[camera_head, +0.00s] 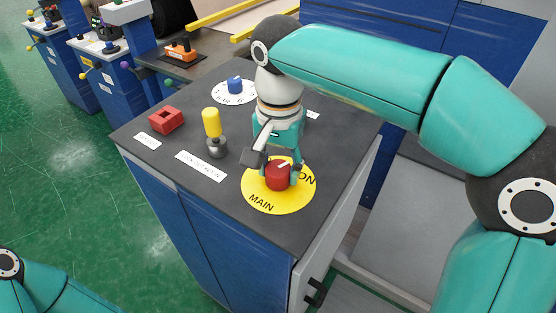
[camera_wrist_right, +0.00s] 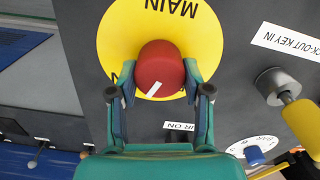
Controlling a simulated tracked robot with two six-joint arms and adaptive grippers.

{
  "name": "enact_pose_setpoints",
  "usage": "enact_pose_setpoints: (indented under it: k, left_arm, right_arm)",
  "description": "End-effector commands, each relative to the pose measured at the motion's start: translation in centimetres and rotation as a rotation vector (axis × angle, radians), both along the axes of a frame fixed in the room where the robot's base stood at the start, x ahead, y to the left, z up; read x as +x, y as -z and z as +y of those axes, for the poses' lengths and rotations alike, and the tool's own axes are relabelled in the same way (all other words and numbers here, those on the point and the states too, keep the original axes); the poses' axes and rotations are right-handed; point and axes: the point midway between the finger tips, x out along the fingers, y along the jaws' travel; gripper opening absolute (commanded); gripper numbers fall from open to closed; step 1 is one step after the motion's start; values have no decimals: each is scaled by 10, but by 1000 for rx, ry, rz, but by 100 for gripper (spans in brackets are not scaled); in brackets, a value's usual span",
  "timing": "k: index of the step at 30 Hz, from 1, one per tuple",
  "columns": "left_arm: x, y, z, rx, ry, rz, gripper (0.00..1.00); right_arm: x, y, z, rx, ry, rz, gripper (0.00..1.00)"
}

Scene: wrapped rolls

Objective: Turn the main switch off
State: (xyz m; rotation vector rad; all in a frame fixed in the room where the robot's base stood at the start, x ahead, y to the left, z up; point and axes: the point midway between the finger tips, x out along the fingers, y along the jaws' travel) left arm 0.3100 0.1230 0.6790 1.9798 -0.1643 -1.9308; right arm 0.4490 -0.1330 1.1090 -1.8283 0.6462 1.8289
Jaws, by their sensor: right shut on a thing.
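The main switch is a red knob (camera_head: 277,176) on a yellow disc (camera_head: 262,199) printed MAIN and ON, on the dark cabinet top. A white mark on the knob points toward the ON side. In the right wrist view the knob (camera_wrist_right: 160,66) sits between the two fingers, and its white mark points down and left. My right gripper (camera_head: 281,170) reaches down from above and is shut on the red knob, with a fingertip on either side (camera_wrist_right: 160,76). My left gripper is out of view; only part of my left arm shows at the lower left.
A yellow-handled key (camera_head: 212,122) stands upright in a grey lock, near a red block (camera_head: 166,121). A blue knob (camera_head: 235,85) on a white dial is behind. More blue cabinets (camera_head: 98,65) stand at the back left.

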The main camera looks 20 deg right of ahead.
Motion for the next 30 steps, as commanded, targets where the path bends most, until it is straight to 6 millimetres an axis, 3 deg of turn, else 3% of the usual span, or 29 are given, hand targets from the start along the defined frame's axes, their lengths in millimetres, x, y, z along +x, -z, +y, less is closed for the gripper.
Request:
enact_pose_setpoints:
  k: [30]
  left_arm:
    - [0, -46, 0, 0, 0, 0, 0]
  right_arm:
    - [0, -2, 4, 2, -942, 2, 14]
